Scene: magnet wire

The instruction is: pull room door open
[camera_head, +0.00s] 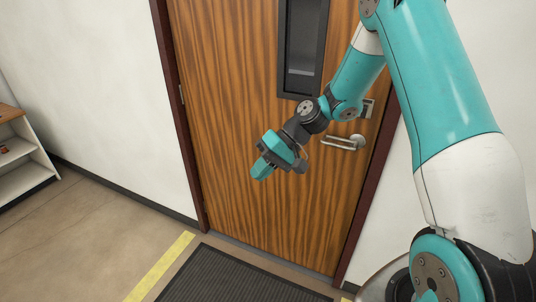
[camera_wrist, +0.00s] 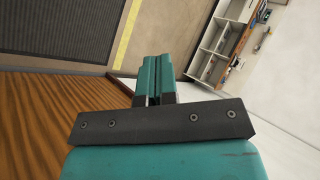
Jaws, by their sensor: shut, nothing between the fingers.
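The brown wood-grain door (camera_head: 240,150) stands closed in its dark red frame (camera_head: 184,130) in the head view. Its silver lever handle (camera_head: 343,143) is on the right side of the door, below a dark-framed window (camera_head: 302,50). My gripper (camera_head: 260,172) is in front of the door, to the left of the handle and slightly lower, apart from it. In the wrist view my gripper (camera_wrist: 154,75) has its fingers together with nothing between them. The door surface also shows in the wrist view (camera_wrist: 45,120) at the lower left; the handle is not in that view.
A dark ribbed mat (camera_head: 235,278) lies on the floor before the door, beside a yellow floor stripe (camera_head: 160,268). A white shelf with a wooden top (camera_head: 22,165) stands at the far left. The floor between shelf and mat is clear.

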